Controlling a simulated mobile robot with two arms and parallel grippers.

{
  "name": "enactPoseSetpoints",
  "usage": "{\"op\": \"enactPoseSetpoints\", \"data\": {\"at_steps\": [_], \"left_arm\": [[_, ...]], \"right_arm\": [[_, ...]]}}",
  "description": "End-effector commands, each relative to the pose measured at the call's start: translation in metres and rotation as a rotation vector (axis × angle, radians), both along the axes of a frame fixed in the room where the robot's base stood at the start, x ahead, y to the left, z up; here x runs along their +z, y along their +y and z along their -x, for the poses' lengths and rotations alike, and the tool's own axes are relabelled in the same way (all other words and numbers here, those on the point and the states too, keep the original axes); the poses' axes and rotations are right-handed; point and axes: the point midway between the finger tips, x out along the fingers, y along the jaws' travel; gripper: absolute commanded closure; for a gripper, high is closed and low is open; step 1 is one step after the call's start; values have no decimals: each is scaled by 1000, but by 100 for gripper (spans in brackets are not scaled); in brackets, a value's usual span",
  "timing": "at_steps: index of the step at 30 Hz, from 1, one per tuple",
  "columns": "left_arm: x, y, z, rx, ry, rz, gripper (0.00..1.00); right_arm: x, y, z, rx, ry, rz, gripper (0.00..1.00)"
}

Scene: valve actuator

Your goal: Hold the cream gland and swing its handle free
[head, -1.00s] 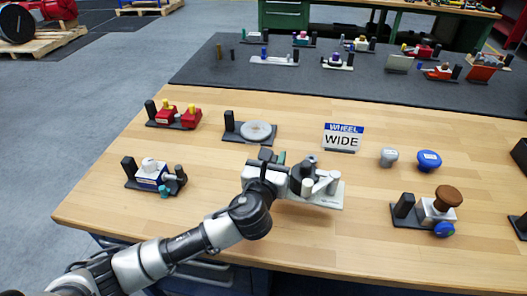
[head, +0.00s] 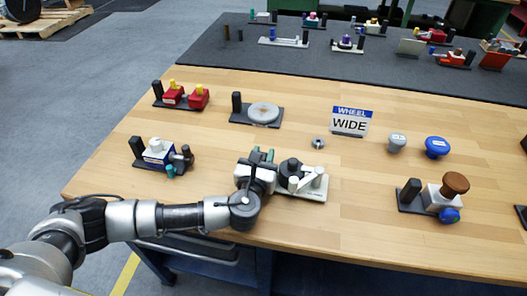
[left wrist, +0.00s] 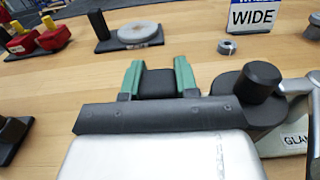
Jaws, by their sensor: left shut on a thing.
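The gland unit stands near the front of the wooden table, with a cream base plate (head: 314,193), a dark round body (head: 290,172) and a cream handle (head: 318,177). In the left wrist view, its dark knob (left wrist: 260,78) is at the right, and a cream label (left wrist: 293,140) reading "GLAN" is partly cut off. My left gripper (head: 262,156) is at the unit's left side. Its green fingers are shut on a black upright post (left wrist: 158,82), which appears to be the unit's own. The handle is to the right of the gripper, untouched. My right gripper is not in view.
A "WHEEL WIDE" sign (head: 349,121) stands behind, with a small grey ring (head: 318,143) before it. Grey (head: 396,143) and blue (head: 436,146) knobs stand to the right. A brown-knobbed unit (head: 448,190) is at the front right, a blue-white unit (head: 158,152) at the left.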

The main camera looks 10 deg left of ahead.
Motion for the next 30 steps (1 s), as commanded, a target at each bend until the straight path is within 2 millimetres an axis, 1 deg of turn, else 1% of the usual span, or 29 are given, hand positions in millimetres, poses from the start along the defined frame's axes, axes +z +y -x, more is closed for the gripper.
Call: {"op": "enactPoseSetpoints", "data": {"at_steps": [14,30], "left_arm": [[-1,-1,0,-1,-3,2,100],[-8,0,0,0,-3,2,100]], "right_arm": [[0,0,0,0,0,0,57],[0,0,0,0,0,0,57]]}}
